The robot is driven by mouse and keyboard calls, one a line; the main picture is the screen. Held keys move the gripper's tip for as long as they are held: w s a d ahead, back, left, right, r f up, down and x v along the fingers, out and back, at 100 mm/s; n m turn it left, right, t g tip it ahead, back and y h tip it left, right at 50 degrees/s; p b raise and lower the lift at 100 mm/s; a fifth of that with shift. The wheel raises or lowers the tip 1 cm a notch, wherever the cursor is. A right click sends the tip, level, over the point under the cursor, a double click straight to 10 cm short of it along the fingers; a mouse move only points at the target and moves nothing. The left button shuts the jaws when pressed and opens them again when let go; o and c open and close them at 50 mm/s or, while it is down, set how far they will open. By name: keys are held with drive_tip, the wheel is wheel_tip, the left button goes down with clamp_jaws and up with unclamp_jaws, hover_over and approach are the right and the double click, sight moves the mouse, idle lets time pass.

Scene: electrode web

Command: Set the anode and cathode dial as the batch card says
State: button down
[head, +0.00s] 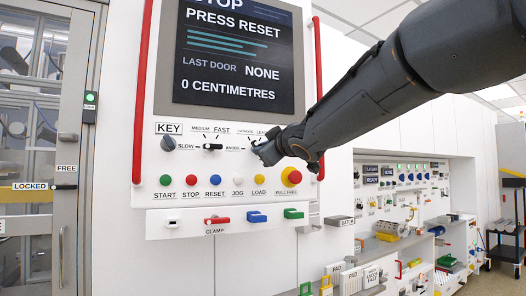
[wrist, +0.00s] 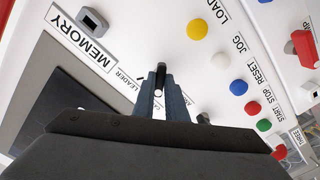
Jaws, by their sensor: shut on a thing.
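The anode and cathode dial is a small black knob (wrist: 160,72) on the white panel, mostly hidden by my gripper. Labels ANODE, CATHODE and LEADER surround it; its pointer direction cannot be told. My gripper (head: 264,151) is at this dial in the head view, and in the wrist view my gripper (wrist: 161,88) is shut on the knob.
A speed dial (head: 213,147) with SLOW, MEDIUM and FAST sits left of my gripper, beside a KEY switch (head: 168,143). Coloured buttons, including a yellow LOAD button (head: 259,180) and a red PULL FREE knob (head: 291,176), lie just below. A red rail (head: 318,80) stands at right.

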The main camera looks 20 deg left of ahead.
drive_tip(key=n+b, duration=0.2)
drive_tip(key=n, duration=0.8)
drive_tip(key=shift+n+b, duration=0.3)
drive_tip(key=shift+n, duration=0.1)
idle(0.3)
drive_tip(key=c, duration=1.8)
unclamp_jaws()
drive_tip(key=shift+a+r, duration=0.1)
drive_tip(key=v, duration=0.8)
drive_tip(key=shift+b, duration=0.35)
